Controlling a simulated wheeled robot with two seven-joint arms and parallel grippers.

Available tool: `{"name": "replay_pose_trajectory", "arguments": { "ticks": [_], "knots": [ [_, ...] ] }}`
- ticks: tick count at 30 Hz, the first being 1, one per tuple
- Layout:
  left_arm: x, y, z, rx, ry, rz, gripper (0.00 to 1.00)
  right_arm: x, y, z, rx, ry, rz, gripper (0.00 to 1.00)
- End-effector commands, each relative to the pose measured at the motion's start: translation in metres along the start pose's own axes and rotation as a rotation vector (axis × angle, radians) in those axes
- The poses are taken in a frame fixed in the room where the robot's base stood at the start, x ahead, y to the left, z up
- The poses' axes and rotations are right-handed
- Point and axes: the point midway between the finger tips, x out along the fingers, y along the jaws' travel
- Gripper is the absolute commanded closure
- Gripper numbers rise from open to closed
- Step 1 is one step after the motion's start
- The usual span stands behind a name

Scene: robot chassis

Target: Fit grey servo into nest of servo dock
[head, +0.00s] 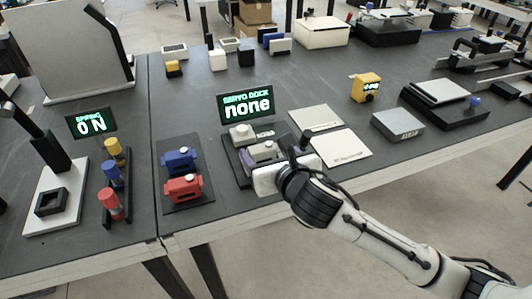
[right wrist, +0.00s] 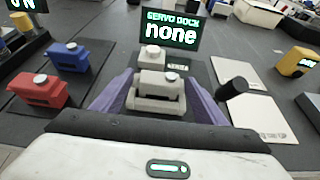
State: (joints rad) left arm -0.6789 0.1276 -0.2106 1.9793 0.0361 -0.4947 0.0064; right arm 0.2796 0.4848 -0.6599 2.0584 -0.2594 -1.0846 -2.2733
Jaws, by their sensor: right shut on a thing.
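The grey servo (head: 263,151) has a light disc on top. It is between the purple fingers of my right gripper (head: 262,158), which is shut on it. The right wrist view shows the servo (right wrist: 158,90) upright between both fingers (right wrist: 159,96). The servo dock (head: 231,157) is a dark base with a sign (head: 247,104) reading "SERVO DOCK none". A pale block with a round top (head: 241,132) stands at its back, behind the servo. The held servo is over the front of the dock; its underside and the nest are hidden. My left gripper is out of view.
A blue servo (head: 181,161) and a red servo (head: 183,188) lie on a dark mat left of the dock. Pale plates (head: 340,146) with a black knob lie to the right. A yellow device (head: 366,88) stands farther right. Bare table lies behind the dock.

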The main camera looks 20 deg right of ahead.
Motion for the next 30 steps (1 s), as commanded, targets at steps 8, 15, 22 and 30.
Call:
{"name": "replay_pose_trajectory", "arguments": {
  "ticks": [8, 15, 22, 30],
  "knots": [
    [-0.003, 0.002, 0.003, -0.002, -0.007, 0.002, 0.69, 0.001, 0.000, 0.000, 0.000, -0.002, -0.001, 0.60],
    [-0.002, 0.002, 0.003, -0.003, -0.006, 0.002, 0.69, 0.001, 0.000, -0.001, 0.000, 0.000, -0.001, 0.15],
    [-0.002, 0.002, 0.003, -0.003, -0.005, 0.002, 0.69, -0.001, 0.000, 0.003, 0.000, -0.002, 0.000, 0.15],
    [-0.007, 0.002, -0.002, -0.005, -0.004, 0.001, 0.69, -0.048, 0.000, 0.002, -0.003, 0.000, 0.001, 0.15]
  ]
}}
